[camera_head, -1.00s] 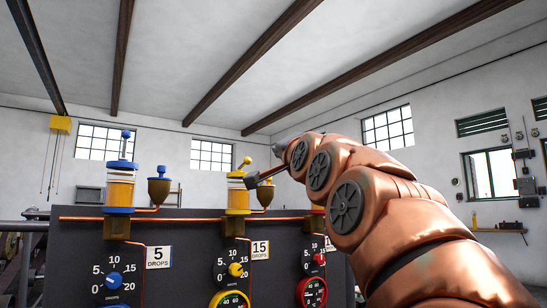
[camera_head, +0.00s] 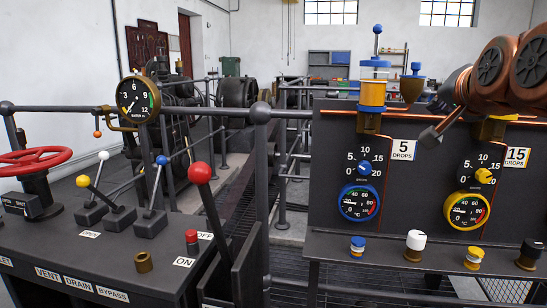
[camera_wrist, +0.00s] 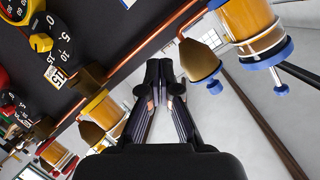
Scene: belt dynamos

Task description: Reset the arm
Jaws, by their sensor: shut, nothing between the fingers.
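My gripper (camera_head: 432,136) shows in the head view in front of the dark dynamo panel, between the blue and yellow oilers, at the end of my copper-coloured arm. In the wrist view my gripper (camera_wrist: 159,72) has its two fingers together with nothing between them. The blue-capped oiler (camera_head: 373,85) stands left of the gripper, with its blue-topped cup (camera_head: 412,84) beside it. In the wrist view the blue-capped oiler (camera_wrist: 252,35) is at the upper right and the yellow oiler (camera_wrist: 101,112) at the lower left. My arm hides most of the yellow oiler in the head view.
The panel (camera_head: 335,135) carries gauges, dials and a row of small knobs below. A lever console (camera_head: 130,240) with a red-knobbed lever (camera_head: 205,190) stands at left, near a red handwheel (camera_head: 35,160) and a pressure gauge (camera_head: 138,99). Railings run between them.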

